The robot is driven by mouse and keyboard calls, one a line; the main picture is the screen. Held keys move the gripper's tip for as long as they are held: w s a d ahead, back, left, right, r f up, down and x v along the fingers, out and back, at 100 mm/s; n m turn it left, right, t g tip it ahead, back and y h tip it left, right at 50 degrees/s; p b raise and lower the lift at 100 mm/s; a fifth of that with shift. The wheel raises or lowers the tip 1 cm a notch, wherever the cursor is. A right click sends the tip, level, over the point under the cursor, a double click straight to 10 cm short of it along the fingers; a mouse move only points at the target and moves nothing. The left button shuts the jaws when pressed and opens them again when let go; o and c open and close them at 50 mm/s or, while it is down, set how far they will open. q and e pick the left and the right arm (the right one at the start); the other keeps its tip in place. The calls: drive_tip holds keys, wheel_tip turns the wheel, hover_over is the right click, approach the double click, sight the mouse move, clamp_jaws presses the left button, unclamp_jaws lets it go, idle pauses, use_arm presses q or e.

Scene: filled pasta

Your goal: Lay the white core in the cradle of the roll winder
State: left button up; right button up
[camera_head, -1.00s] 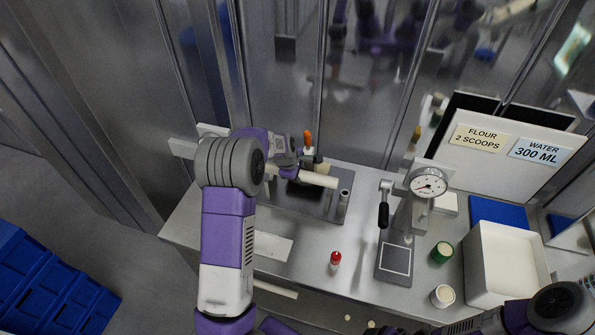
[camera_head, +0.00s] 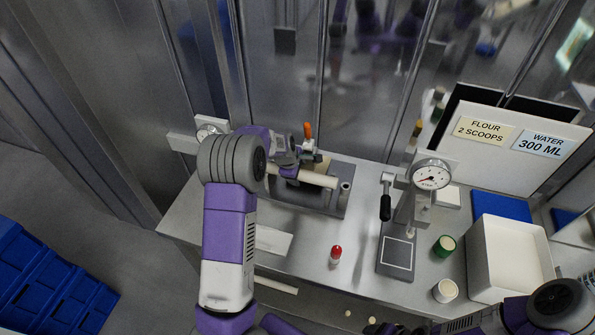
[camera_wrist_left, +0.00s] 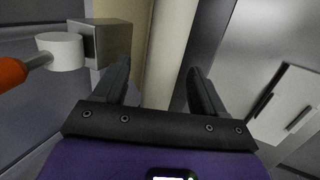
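The white core (camera_head: 318,179) is a pale cylinder lying across the roll winder (camera_head: 300,199), a dark plate with upright posts at the back of the counter. Its right end is near a post; whether it rests fully in the cradle is hard to tell. My left gripper (camera_head: 290,172) is over the core's left part. In the left wrist view the core (camera_wrist_left: 168,50) runs between the fingers of my left gripper (camera_wrist_left: 160,75), which stand apart with a gap on the left side. Only a dark bit of my right gripper (camera_head: 378,328) shows at the bottom edge.
An orange-handled tool (camera_head: 308,131) stands behind the core. A red-capped bottle (camera_head: 336,254) is in front. To the right are a dial-gauge press (camera_head: 397,255), a green-rimmed jar (camera_head: 444,246), a cream-topped jar (camera_head: 446,290) and a white bin (camera_head: 480,262). The front middle counter is mostly clear.

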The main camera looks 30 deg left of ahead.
use_arm(q)
drive_tip(key=v, duration=0.7)
drive_tip(key=shift+r, duration=0.25)
drive_tip(key=shift+s, duration=0.15)
idle(0.4)
